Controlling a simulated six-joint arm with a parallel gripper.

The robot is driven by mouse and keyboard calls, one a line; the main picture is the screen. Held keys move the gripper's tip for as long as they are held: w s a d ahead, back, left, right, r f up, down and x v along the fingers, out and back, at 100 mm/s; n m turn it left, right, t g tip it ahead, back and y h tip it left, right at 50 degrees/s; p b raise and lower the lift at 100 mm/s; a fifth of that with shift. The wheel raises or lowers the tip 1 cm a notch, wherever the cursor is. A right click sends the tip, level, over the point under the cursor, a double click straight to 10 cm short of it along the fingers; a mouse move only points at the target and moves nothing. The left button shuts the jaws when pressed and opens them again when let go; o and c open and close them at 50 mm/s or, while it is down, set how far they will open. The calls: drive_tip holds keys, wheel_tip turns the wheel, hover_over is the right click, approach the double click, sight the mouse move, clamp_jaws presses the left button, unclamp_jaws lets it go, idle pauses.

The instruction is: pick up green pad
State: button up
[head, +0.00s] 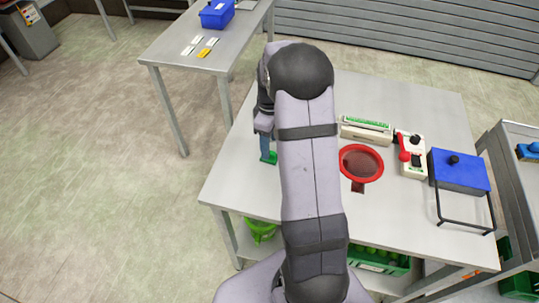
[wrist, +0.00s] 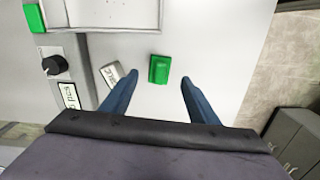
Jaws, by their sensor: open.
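The green pad (head: 269,157) lies on the steel worktable (head: 238,172), left of my arm in the head view. In the wrist view the small green pad (wrist: 159,69) sits on the light tabletop, between and slightly beyond my fingertips. My gripper (wrist: 159,78) is open, with its two blue fingers apart and nothing between them that I can see touching. In the head view a blue finger of my gripper (head: 265,146) points down close to the pad and partly covers it. The exact height above the pad cannot be told.
A small lettered tag (wrist: 111,75) lies by the left finger in the wrist view. Table space left of the pad is clear.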

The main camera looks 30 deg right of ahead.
drive_tip(key=shift+w+f+p, duration=0.1)
drive_tip(key=shift+f+p, duration=1.25)
drive_tip(key=shift+f, duration=1.25)
drive_tip(key=c, duration=1.1)
